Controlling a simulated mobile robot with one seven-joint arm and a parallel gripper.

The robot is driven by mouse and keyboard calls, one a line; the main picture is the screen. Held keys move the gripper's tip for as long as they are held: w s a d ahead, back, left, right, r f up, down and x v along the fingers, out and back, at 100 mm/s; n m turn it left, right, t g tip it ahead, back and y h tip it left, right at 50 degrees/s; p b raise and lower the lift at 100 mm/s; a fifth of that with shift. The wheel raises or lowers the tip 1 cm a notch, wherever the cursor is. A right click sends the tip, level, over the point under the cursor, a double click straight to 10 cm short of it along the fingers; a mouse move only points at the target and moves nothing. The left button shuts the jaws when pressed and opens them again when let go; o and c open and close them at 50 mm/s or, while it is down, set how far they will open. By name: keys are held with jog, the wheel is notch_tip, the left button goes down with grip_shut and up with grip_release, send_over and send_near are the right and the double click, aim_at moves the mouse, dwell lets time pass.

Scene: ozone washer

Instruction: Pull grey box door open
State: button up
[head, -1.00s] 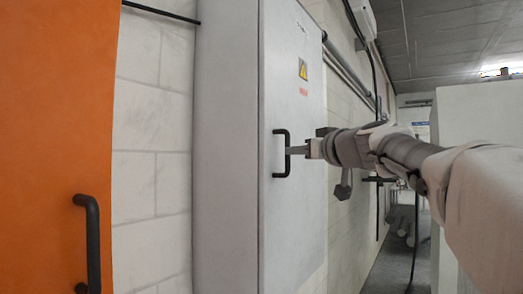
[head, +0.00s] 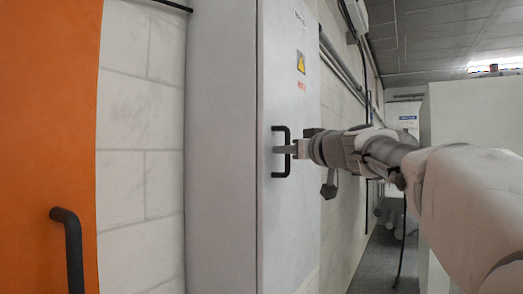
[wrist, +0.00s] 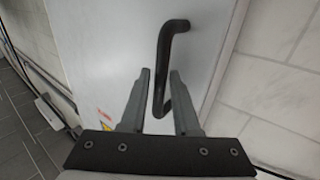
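The grey box (head: 222,150) stands against the wall in the head view. Its light grey door (head: 290,225) carries a yellow warning sign and looks shut. A black bar handle (head: 288,152) is on the door near its left edge; it also shows in the wrist view (wrist: 164,62). My gripper (head: 278,150) is at the handle's middle in the head view. In the wrist view my gripper (wrist: 160,72) is open, with one finger on each side of the handle bar. Gaps show between the bar and the fingers. Whether either finger touches it is unclear.
An orange cabinet (head: 45,120) with a black handle (head: 70,245) stands at the left. A white block wall (head: 140,150) lies between it and the box. A pale upright block (head: 470,115) stands at the right, beyond my arm. Pipes run along the wall behind.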

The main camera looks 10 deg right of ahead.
grip_shut()
dwell(1.4)
